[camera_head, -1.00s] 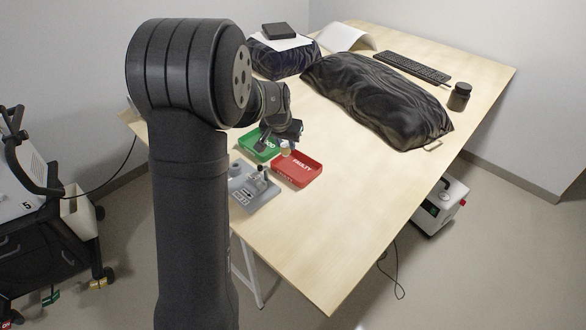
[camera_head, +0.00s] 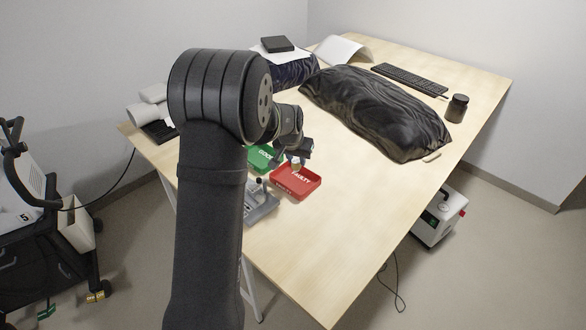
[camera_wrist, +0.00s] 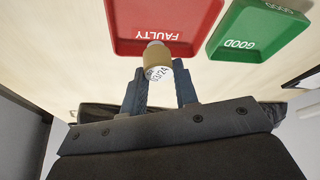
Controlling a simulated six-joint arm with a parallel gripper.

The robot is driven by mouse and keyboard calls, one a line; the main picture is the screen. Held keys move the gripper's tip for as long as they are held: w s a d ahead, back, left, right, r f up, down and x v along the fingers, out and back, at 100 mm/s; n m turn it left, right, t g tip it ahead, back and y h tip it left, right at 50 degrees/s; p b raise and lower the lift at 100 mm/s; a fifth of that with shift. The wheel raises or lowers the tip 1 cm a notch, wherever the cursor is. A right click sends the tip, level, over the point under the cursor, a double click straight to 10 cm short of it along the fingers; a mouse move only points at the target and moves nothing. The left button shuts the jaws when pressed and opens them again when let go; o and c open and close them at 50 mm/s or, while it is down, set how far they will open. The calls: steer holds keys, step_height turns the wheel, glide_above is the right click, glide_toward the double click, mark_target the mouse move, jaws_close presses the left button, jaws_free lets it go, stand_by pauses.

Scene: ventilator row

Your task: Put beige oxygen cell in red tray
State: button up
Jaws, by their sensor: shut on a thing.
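My gripper (camera_wrist: 160,90) is shut on the beige oxygen cell (camera_wrist: 156,58), a short cylinder with a pale top and a white printed label facing the wrist camera. The cell sits between the fingertips and overlaps the edge of the red tray (camera_wrist: 118,30), marked FAULTY, in the wrist view. In the head view, my gripper (camera_head: 294,160) is at the back left edge of the red tray (camera_head: 308,190). The cell is small and partly hidden there. The tray floor that shows is empty. I cannot tell the cell's exact height above it.
A green tray (camera_wrist: 270,14) marked GOOD stands beside the red one. A grey fixture (camera_head: 262,207) stands left of the red tray, partly behind my arm. A large black bag (camera_head: 375,110) lies behind. The table (camera_head: 340,240) is clear to the front right.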

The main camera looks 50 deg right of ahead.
mark_target(293, 168)
steer(key=shift+w+f, duration=0.45)
steer(key=shift+w, duration=0.3)
steer(key=shift+f, duration=1.95)
steer(key=shift+f, duration=0.1)
steer(key=shift+f, duration=0.5)
steer(key=o, duration=0.9)
